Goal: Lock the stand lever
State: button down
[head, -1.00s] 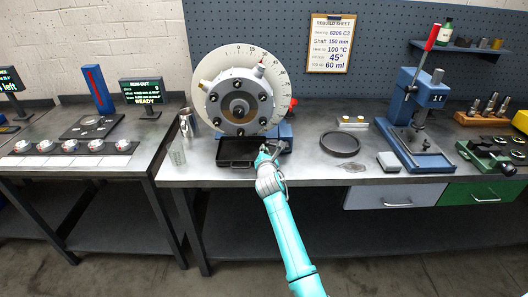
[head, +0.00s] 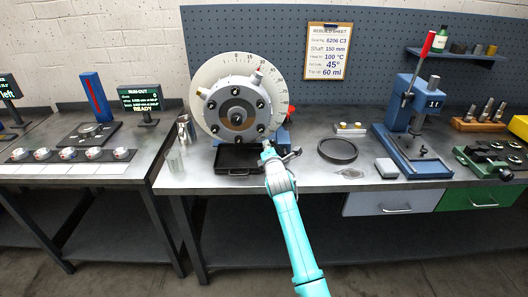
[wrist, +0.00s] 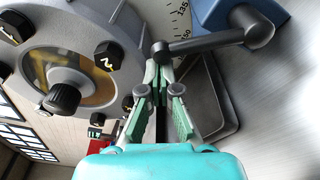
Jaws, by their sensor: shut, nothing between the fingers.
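The rotor stand carries a round grey rotor (head: 238,92) with a white degree dial (head: 203,80) behind it; the rotor's bolted face (wrist: 75,65) also shows in the wrist view. The stand's blue body (wrist: 218,14) is at the top of the wrist view. A dark lever (wrist: 210,44) with a rounded knob lies across in front of it, its other end just beyond my fingertips. My gripper (wrist: 160,76) is shut and empty, close to that end; I cannot tell whether it touches. In the head view my gripper (head: 267,150) is low at the stand's right front.
A black tray (head: 240,171) sits under the rotor. A glass beaker (head: 175,161) and a metal jug stand left of it. A black ring (head: 338,150) and a blue press (head: 407,130) are to the right. The bench front between tray and ring is fairly clear.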

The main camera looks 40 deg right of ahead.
jog(key=d+r+m, duration=0.1)
jog(key=s+d+r+m, duration=0.1)
jog(key=m, duration=0.1)
jog(key=shift+s, duration=0.15)
jog(key=shift+s+d+r+m+t, duration=0.15)
jog(key=shift+s+d+r+m, duration=0.2)
jog(key=shift+m, duration=0.45)
jog(key=shift+s+d+r+m+t, duration=0.1)
jog(key=shift+s+d+m+t, duration=0.1)
jog(key=shift+d+m, duration=0.45)
jog(key=shift+s+d+r+m+t, duration=0.15)
jog(key=shift+s+d+m, duration=0.1)
jog(key=shift+m, duration=0.7)
